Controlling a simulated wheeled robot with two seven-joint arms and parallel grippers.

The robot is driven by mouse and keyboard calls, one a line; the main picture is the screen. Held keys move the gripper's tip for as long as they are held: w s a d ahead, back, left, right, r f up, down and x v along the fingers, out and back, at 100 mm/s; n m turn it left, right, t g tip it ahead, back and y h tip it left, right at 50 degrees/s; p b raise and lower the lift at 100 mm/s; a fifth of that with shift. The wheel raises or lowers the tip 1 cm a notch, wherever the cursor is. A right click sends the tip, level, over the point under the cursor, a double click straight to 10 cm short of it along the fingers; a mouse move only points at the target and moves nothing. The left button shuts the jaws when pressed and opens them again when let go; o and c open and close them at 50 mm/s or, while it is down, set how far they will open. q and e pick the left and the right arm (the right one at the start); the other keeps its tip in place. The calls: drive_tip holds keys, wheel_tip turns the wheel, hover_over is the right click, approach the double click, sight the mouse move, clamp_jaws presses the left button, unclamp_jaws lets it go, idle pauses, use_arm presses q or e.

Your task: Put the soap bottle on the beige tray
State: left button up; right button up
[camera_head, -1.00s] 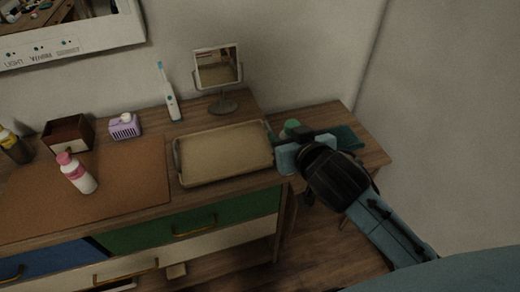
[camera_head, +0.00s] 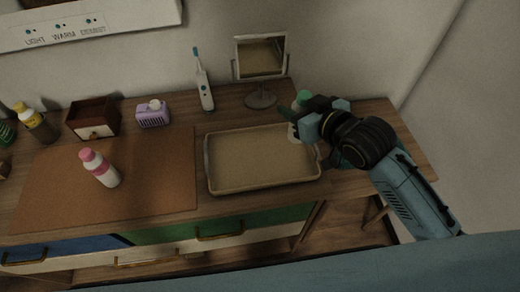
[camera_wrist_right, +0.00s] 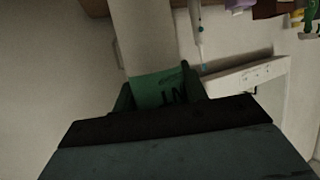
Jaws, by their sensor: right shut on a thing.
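The beige tray (camera_head: 262,158) lies empty on the dresser top, in the middle of the head view. My right gripper (camera_head: 300,127) is shut on a pale bottle with a green cap (camera_head: 302,98), which I take to be the soap bottle. It is at the tray's back right corner; its height above the surface is hard to tell. In the right wrist view the bottle shows as a pale body (camera_wrist_right: 146,38) with a green lettered band (camera_wrist_right: 158,92) between the fingers. My left gripper is not in view.
A round-based mirror (camera_head: 261,98) and an electric toothbrush (camera_head: 205,92) stand behind the tray. A purple box (camera_head: 153,115), a small wooden drawer box (camera_head: 94,119) and a yellow-capped bottle (camera_head: 35,123) stand farther left. The brown mat (camera_head: 150,200) is mostly clear.

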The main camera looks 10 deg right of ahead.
drive_tip(key=shift+w+a+r+n+g+y+p, duration=0.15)
drive_tip(key=shift+w+a+r+n+g+y, duration=0.1)
drive_tip(key=shift+a+n+y, duration=0.15)
drive_tip(key=shift+w+a+r+n+g+y+p, duration=0.15)
drive_tip(key=shift+w+a+n+g+y, duration=0.1)
drive_tip(key=shift+a+n+y, duration=0.15)
drive_tip(key=shift+w+a, duration=0.15)
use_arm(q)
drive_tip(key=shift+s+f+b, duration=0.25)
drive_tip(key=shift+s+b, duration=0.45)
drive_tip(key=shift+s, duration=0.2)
use_arm(e)
drive_tip(key=shift+n+y, duration=0.3)
drive_tip(key=shift+f, duration=4.95)
drive_tip(key=shift+f, duration=0.1)
drive_tip(key=o, duration=1.1)
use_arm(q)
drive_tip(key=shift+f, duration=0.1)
